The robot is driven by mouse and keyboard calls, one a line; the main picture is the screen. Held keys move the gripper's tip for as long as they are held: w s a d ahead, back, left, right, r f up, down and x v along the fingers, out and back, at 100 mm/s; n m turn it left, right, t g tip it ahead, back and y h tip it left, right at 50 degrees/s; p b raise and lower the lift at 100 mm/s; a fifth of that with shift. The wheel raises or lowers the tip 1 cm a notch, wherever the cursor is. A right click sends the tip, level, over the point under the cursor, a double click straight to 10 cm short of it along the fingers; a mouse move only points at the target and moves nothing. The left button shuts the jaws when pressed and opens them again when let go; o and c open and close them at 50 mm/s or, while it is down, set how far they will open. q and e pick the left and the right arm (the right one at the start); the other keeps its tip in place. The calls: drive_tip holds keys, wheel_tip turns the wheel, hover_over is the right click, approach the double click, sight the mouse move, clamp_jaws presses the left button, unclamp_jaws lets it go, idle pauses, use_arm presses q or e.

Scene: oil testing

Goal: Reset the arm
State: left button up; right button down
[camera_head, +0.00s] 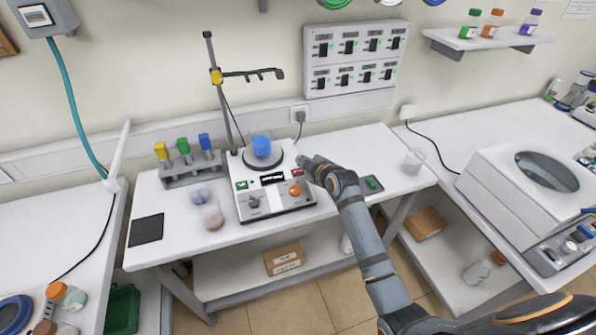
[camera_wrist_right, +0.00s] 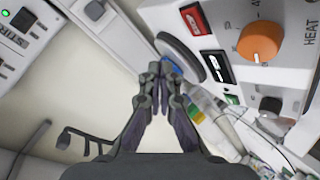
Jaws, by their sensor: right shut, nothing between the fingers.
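My right gripper (camera_head: 308,164) reaches in from the lower right and stands at the right side of the hotplate stirrer (camera_head: 272,204), close to its front panel. In the right wrist view my right gripper (camera_wrist_right: 158,78) is shut with nothing between its fingers. I cannot tell whether the fingers touch the stirrer. My left gripper is not in view.
A rack with yellow, green and blue-topped tools (camera_head: 193,170) and small jars (camera_head: 211,216) stand left of the stirrer. A stand with a clamp (camera_head: 221,95) rises behind it. A black pad (camera_head: 146,229) lies at the left.

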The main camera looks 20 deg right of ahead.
idle(0.3)
drive_tip(key=s+d+f+m+g+h, duration=0.1)
drive_tip(key=s+f+m+g, duration=0.25)
drive_tip(key=s, duration=0.85)
drive_tip(key=s+d+f+m+g+h, duration=0.1)
drive_tip(key=s+d+f+m+g, duration=0.2)
drive_tip(key=s, duration=0.8)
drive_tip(key=s+f+m+g+h, duration=0.1)
drive_tip(key=s+f+m+g, duration=0.3)
drive_tip(key=s, duration=0.8)
wheel_tip(320, 180, down, 25)
drive_tip(key=s+d+b, duration=0.1)
drive_tip(key=d+b, duration=0.1)
drive_tip(key=d, duration=0.1)
drive_tip(key=s+d+f+m+g+b, duration=0.1)
drive_tip(key=s+f+b, duration=0.1)
drive_tip(key=s+f, duration=1.7)
drive_tip(key=shift+s+f, duration=0.35)
